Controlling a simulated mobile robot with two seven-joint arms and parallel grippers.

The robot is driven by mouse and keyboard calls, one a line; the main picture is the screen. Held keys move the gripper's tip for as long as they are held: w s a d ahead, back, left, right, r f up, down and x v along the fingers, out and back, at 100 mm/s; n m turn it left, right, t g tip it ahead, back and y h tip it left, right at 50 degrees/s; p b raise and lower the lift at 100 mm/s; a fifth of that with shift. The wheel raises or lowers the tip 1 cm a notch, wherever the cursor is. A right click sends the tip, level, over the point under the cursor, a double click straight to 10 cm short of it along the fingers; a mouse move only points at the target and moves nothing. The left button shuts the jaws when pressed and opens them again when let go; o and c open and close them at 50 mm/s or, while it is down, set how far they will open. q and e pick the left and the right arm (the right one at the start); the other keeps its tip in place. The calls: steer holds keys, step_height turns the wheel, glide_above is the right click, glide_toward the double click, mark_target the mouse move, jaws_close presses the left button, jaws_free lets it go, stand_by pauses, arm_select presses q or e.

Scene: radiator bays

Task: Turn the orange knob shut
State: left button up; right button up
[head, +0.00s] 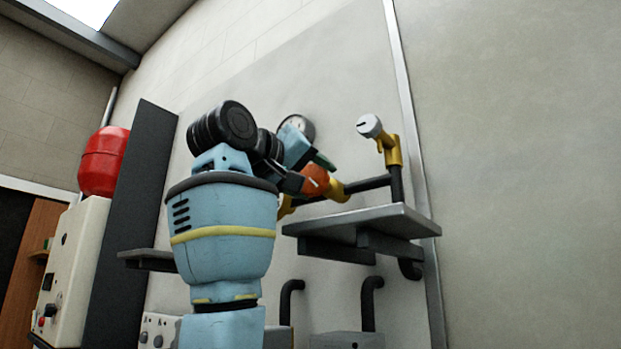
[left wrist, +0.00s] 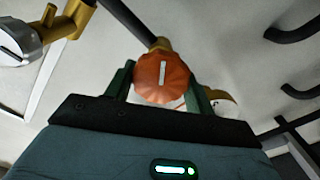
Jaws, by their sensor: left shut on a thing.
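The orange knob (head: 314,180) sits on a brass valve body (head: 337,190) on a dark pipe above a grey shelf. In the left wrist view the orange knob (left wrist: 162,79) shows face on, with a pale bar mark running nearly upright in the picture. My left gripper (head: 311,177) is shut on the knob; its green fingers (left wrist: 162,85) stand on either side of it. My own arm hides part of the pipework in the head view. My right gripper is in neither view.
A white-capped brass valve (head: 371,127) stands to the right of the knob. A round gauge (head: 302,127) is behind my gripper. The grey shelf (head: 385,220) juts out below. A red tank (head: 103,160) and dark upright panel (head: 145,200) are at left.

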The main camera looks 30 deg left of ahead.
arm_select(q)
steer(key=m, duration=0.7)
steer(key=shift+d, duration=0.1)
steer(key=m, duration=0.6)
steer(key=shift+d+m, duration=0.1)
steer(key=shift+m, duration=0.3)
steer(key=m, duration=0.6)
steer(key=shift+d+f, duration=0.1)
steer(key=shift+f, duration=0.05)
steer(key=m, duration=0.6)
steer(key=shift+f+m, duration=0.15)
steer(key=shift+m, duration=0.15)
steer(key=o, duration=1)
steer(key=s, duration=0.7)
steer(key=shift+s+a, duration=0.25)
steer(key=shift+s, duration=0.15)
